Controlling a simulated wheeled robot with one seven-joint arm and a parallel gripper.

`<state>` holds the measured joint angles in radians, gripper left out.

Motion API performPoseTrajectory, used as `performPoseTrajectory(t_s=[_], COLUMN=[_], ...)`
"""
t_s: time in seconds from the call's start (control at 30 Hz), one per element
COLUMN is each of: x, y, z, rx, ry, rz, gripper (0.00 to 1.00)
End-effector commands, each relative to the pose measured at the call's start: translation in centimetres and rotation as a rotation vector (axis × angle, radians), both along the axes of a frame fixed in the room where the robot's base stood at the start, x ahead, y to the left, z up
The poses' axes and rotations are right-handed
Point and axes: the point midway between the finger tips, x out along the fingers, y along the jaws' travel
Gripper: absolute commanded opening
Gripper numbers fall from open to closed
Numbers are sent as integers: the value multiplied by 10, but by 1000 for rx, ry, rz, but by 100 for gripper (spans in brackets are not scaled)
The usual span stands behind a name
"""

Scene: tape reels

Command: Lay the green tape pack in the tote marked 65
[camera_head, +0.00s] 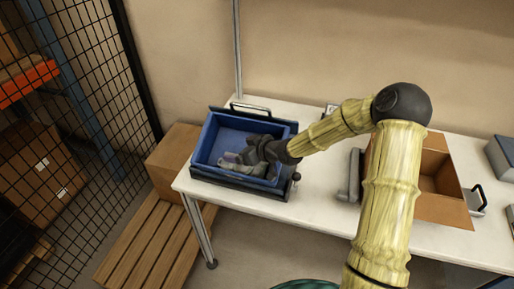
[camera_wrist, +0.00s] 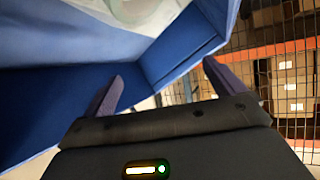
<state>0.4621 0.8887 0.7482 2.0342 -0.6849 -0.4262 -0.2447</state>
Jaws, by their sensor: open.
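A blue tote (camera_head: 206,144) stands at the left end of the white table; I can read no number on it. My gripper (camera_head: 238,163) is over the tote's inside, reaching in from the right. In the wrist view, the gripper (camera_wrist: 163,84) is open, its two dark fingers apart with nothing between them. The tote's blue wall (camera_wrist: 165,55) shows close beyond the fingers. A pale greenish round thing (camera_wrist: 128,10), perhaps the green tape pack, is partly in view at the top edge, apart from the fingers. In the head view, I cannot make out the tape pack.
An open cardboard box (camera_head: 443,208) stands on the white table (camera_head: 315,205) to the right, partly behind my arm. Grey items lie at the far right. A wooden pallet bench (camera_head: 155,240), a cardboard box (camera_head: 172,160) and a wire mesh fence (camera_head: 95,95) are at the left.

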Motion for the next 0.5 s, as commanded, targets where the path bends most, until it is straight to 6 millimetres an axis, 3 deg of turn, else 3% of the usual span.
performPoseTrajectory(t_s=[0.03, 0.5], x=[0, -45], y=[-1, -52], z=[10, 43], rx=[0, 1], ry=[-2, -3], rz=[-1, -4], gripper=[95, 95])
